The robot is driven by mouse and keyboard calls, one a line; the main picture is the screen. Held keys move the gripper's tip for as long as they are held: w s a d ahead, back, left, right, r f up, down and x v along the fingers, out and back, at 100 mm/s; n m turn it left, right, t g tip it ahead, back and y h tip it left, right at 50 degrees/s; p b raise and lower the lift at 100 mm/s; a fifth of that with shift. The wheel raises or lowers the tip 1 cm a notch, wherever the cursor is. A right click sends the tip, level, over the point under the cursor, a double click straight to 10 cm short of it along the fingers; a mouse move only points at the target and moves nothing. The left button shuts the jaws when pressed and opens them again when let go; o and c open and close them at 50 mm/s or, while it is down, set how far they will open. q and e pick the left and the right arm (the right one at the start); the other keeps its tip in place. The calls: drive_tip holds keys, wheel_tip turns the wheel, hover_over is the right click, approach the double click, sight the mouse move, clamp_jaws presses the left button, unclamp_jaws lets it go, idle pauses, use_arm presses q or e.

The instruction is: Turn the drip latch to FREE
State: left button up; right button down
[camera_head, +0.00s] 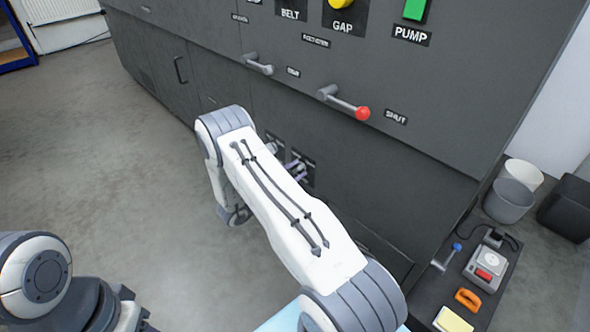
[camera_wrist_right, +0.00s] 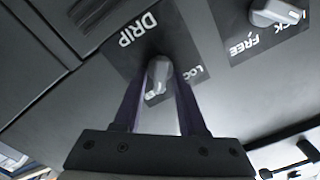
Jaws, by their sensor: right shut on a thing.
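The drip latch (camera_wrist_right: 158,78) is a small grey knob on a dark plate lettered DRIP, seen turned over in the right wrist view. LOCK is partly readable to the right of the knob. Lettering just below it is mostly covered, and I cannot tell exactly which word the knob points at. My right gripper (camera_wrist_right: 159,72) is shut on the knob, one finger on each side. In the head view my right arm reaches down to the low front panel, where the gripper (camera_head: 298,170) shows small. My left arm shows at lower left, its gripper out of view.
A second grey latch (camera_wrist_right: 274,12) with FREE and LOCK lettering sits beside the drip plate. Above are a red-tipped lever (camera_head: 345,103) by SHUT and a grey lever (camera_head: 258,65). Floor at left is clear.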

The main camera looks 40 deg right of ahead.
drive_tip(key=shift+a+m, duration=0.1)
drive_tip(key=shift+m, duration=0.5)
drive_tip(key=c, duration=0.8)
unclamp_jaws()
drive_tip(key=shift+c, duration=0.2)
drive_tip(key=a+p, duration=0.3)
drive_tip(key=a, duration=0.7)
drive_tip(key=shift+s+a+p, duration=0.2)
drive_tip(key=shift+s+p, duration=0.1)
drive_tip(key=shift+s, duration=0.15)
